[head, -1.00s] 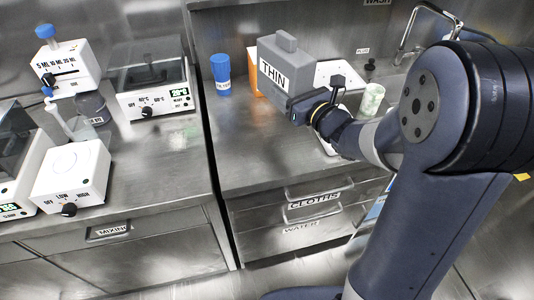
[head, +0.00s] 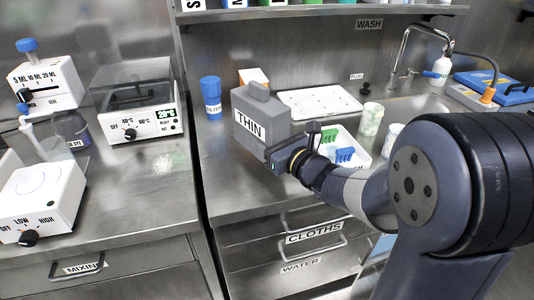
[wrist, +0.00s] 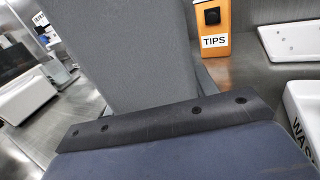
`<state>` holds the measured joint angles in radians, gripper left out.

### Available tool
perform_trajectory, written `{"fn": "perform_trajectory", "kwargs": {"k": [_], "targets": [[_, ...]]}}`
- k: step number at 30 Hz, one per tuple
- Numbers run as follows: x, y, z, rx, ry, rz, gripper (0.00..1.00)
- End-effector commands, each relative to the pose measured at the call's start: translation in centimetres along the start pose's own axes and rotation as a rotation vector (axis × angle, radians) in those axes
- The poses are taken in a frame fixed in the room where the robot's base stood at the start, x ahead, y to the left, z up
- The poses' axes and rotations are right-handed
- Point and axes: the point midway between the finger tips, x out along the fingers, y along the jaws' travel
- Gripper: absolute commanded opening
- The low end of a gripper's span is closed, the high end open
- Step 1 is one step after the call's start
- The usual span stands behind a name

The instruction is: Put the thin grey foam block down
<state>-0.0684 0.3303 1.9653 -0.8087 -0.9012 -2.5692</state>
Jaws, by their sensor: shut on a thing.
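The thin grey foam block (head: 258,108) is a upright grey slab with a small raised part on top and a label reading THIN. My gripper (head: 272,156) is shut on its lower right part. The block is over the left part of the right-hand counter (head: 228,178), in front of the orange box. I cannot tell whether its underside touches the counter. In the wrist view the block (wrist: 130,55) fills the upper middle, behind the dark gripper edge (wrist: 165,122); its lower end is hidden there.
A blue FILTER cup (head: 211,97) stands left of the block. The orange TIPS box (wrist: 212,25) stands behind it. A white drainboard (head: 318,104), a white bin (head: 362,160) with blue and green items, and a marbled cup (head: 371,118) are to the right. Counter front-left is clear.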

Motion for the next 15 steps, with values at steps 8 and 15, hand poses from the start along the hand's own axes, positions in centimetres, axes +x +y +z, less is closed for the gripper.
{"fn": "perform_trajectory", "kwargs": {"k": [8,15], "targets": [[0.0,0.0,-3.4,0.002,0.002,-0.001,0.31],[0.0,0.0,-3.8,-0.001,-0.002,-0.001,0.31]]}}
